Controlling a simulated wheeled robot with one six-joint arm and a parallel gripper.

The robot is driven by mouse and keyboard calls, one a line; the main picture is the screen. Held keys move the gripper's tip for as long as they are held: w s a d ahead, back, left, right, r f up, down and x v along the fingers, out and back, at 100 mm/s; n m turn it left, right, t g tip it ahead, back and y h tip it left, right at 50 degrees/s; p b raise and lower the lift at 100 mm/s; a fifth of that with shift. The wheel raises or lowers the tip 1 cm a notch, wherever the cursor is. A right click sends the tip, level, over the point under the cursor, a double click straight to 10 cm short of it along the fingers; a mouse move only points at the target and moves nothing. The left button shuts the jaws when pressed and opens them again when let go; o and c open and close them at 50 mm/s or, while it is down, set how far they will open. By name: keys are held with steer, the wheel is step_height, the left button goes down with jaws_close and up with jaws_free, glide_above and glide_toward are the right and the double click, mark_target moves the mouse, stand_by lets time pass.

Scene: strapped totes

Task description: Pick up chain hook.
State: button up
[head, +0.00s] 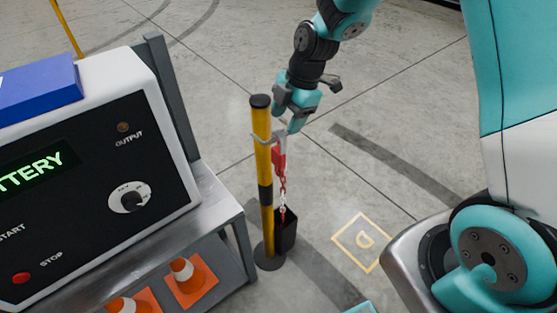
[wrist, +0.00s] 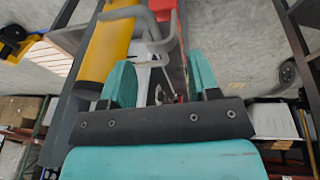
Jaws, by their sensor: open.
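The chain hook (head: 279,158) is red with a grey top and hangs at a yellow post (head: 263,150) with a black cap. A red and white chain (head: 283,195) hangs below it. My gripper (head: 288,118) is open, just above and to the right of the hook, close to the post top. In the wrist view, the open gripper (wrist: 160,80) has its teal fingers pointing toward the yellow post (wrist: 107,48) and a grey curved bar (wrist: 156,40). Red shows beyond the bar. I cannot tell whether the fingers touch anything.
A black bin (head: 287,230) stands beside the post's base. A battery charger (head: 80,180) sits on a metal cart (head: 185,230) at left, with orange cones (head: 186,275) on its lower shelf. A yellow floor square (head: 362,242) lies at right. Open floor surrounds the post's far side.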

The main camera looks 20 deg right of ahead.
mark_target(281, 134)
steer(key=shift+p+x, duration=0.4)
steer(key=shift+x, duration=2.7)
steer(key=c, duration=1)
